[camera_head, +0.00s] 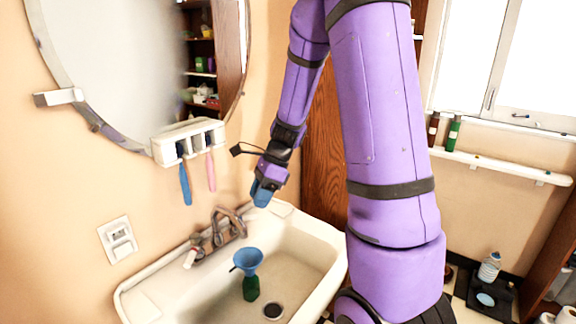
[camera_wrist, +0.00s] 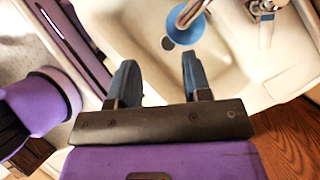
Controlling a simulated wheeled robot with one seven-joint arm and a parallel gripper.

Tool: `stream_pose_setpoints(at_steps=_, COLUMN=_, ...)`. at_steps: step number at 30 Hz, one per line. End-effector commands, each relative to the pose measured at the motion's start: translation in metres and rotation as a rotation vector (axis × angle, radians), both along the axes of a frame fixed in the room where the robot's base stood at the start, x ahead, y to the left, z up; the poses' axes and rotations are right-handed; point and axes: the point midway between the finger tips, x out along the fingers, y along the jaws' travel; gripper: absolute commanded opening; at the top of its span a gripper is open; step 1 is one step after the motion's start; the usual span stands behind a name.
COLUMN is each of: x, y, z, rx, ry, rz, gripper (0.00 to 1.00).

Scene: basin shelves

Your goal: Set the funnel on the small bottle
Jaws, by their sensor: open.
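A blue funnel (camera_head: 247,260) sits upright on the mouth of a small green bottle (camera_head: 250,288), which stands in the white basin. The funnel also shows from above in the wrist view (camera_wrist: 184,36), partly covered by the tap; the bottle is hidden there. My gripper (camera_head: 263,194) is above the back right corner of the basin, apart from the funnel and to its upper right in the head view. In the wrist view my gripper (camera_wrist: 160,75) has its two blue fingers spread with nothing between them.
A tap (camera_head: 220,228) stands at the basin's back edge, near the funnel. A toothbrush holder (camera_head: 188,140) with two brushes hangs above. The basin (camera_head: 310,250) is otherwise clear around its drain (camera_head: 273,310). Bottles stand on a wall ledge (camera_head: 500,165) at right.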

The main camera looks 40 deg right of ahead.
Motion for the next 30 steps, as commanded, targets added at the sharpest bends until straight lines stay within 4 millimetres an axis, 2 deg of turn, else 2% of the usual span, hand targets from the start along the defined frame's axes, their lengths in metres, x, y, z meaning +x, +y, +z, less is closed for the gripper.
stream_pose_setpoints(at_steps=1, x=-0.006, y=0.009, z=0.018, rx=-0.028, ry=-0.053, rz=0.083, gripper=0.45)
stream_pose_setpoints(at_steps=6, x=-0.032, y=0.034, z=0.064, rx=-0.13, ry=-0.213, rz=0.384, gripper=0.45)
stream_pose_setpoints(at_steps=15, x=-0.088, y=0.067, z=0.128, rx=-0.339, ry=-0.466, rz=0.909, gripper=0.45)
stream_pose_setpoints(at_steps=24, x=-0.153, y=0.087, z=0.171, rx=-0.592, ry=-0.66, rz=1.423, gripper=0.45)
stream_pose_setpoints(at_steps=30, x=-0.19, y=0.091, z=0.187, rx=-0.759, ry=-0.732, rz=1.711, gripper=0.45)
